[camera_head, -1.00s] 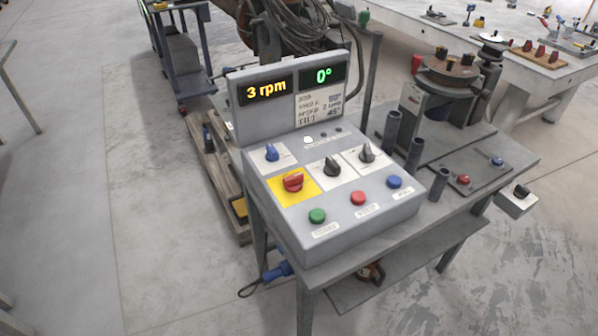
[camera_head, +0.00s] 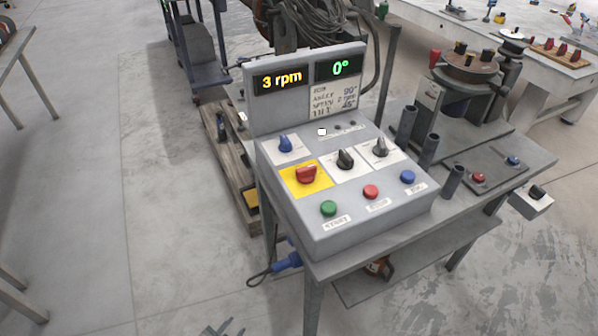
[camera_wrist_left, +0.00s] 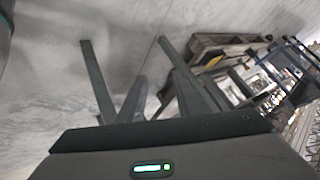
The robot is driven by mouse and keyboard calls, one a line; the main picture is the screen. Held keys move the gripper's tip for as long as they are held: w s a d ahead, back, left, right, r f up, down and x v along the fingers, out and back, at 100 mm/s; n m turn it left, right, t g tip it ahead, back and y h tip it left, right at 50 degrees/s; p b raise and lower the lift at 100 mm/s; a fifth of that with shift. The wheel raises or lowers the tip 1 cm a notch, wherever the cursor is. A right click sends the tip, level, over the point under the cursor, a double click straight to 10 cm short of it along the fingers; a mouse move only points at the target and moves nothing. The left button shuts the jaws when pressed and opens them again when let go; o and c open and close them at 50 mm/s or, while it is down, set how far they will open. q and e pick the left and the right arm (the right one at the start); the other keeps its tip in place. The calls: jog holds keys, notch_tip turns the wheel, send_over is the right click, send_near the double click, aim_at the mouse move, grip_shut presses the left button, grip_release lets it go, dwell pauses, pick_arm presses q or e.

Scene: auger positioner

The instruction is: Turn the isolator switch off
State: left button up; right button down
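The isolator switch (camera_head: 306,175) is a red rotary knob on a yellow plate, on the sloped face of a grey control box (camera_head: 345,222). Only the tips of my left gripper (camera_head: 224,328) show at the bottom edge of the head view, below and left of the box and well apart from the knob. In the left wrist view my left gripper (camera_wrist_left: 124,42) has its fingers spread with nothing between them, over bare floor. The switch does not show clearly in that view. My right gripper is in neither view.
A positioner (camera_head: 465,75) and upright tubes stand right on the bench.

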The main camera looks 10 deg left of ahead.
pick_arm(q)
jog(key=w+a+r+m+t+h, duration=0.1)
jog(key=w+a+r+m+t, duration=0.1)
jog(key=w+r+m, duration=0.5)
jog(key=w+a+r+m+t+h, duration=0.2)
jog(key=w+r+t, duration=0.1)
jog(key=r, duration=0.9)
jog(key=w+a+r+m+t+h, duration=0.1)
jog(key=w+a+r+m+t, duration=0.1)
jog(key=w+r+m, duration=0.55)
jog(key=s+d+r+m+g+h, duration=0.2)
jog(key=r+m+h, duration=0.1)
jog(key=r+m, duration=0.4)
jog(key=s+d+r+m+g+h+b, duration=0.1)
jog(key=s+d+r+m+h, duration=0.1)
jog(key=r+m, duration=0.6)
jog(key=s+d+r+m+g+h, duration=0.2)
jog(key=d+r+m+h, duration=0.2)
jog(key=r+m, duration=0.4)
jog(key=shift+s+d+r+g+h, duration=0.35)
jog(key=shift+r+h, duration=0.25)
jog(key=shift+r, duration=0.3)
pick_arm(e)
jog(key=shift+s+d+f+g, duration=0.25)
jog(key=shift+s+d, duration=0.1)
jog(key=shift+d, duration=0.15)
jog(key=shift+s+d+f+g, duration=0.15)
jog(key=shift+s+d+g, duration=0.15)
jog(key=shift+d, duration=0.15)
